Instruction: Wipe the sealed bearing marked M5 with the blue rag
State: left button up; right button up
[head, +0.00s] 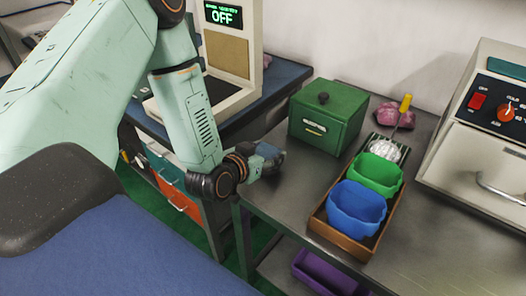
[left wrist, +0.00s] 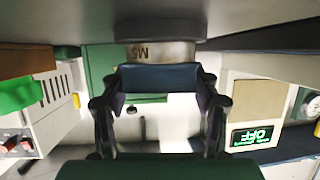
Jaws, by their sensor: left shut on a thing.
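My left gripper (head: 268,157) is above the left end of the grey metal table. In the left wrist view, which is upside down, the gripper (left wrist: 160,88) is shut on a dark blue folded cloth, the blue rag (left wrist: 160,77). The bearing marked M5 (left wrist: 155,52) is a pale metal ring just beyond the rag. The rag overlaps its edge in this view; I cannot tell whether they touch. In the head view the bearing is not visible, probably hidden by my gripper. My right gripper is not in view.
A green box (head: 326,116) stands behind the gripper. A brown tray (head: 343,243) holds a blue bin (head: 356,209) and a green bin (head: 376,174). A pink cloth (head: 393,116) lies behind. A control-panel machine (head: 480,145) stands right, an OFF display (head: 222,15) left.

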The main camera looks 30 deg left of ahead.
pick_arm(q)
jog(key=shift+d+b, duration=0.4)
jog(key=shift+d, duration=0.35)
jog(key=shift+s+a+p, duration=0.15)
jog(key=shift+a+p, duration=0.65)
jog(key=shift+a, duration=0.05)
jog(key=shift+s+a+p, duration=0.1)
jog(key=shift+a+p, duration=0.65)
jog(key=shift+a, duration=0.05)
jog(key=shift+s+d+b, duration=0.15)
jog(key=shift+d+b, duration=0.85)
jog(key=shift+d, duration=0.6)
jog(key=shift+a+p, duration=0.45)
jog(key=shift+a, duration=0.05)
jog(key=shift+w+a+p, duration=0.25)
jog(key=shift+a+p, duration=0.15)
jog(key=shift+a, duration=0.15)
jog(key=shift+w+a+p, duration=0.2)
jog(key=shift+a+p, duration=0.15)
jog(key=shift+a, duration=0.15)
jog(key=shift+s+d+f+b, duration=0.15)
jog(key=shift+d+b, duration=0.8)
jog(key=shift+d, duration=0.7)
jog(key=shift+s+a+p, duration=0.2)
jog(key=shift+a+p, duration=1.2)
jog(key=shift+a, duration=0.3)
jog(key=shift+d+b, duration=0.85)
jog(key=shift+d, duration=0.75)
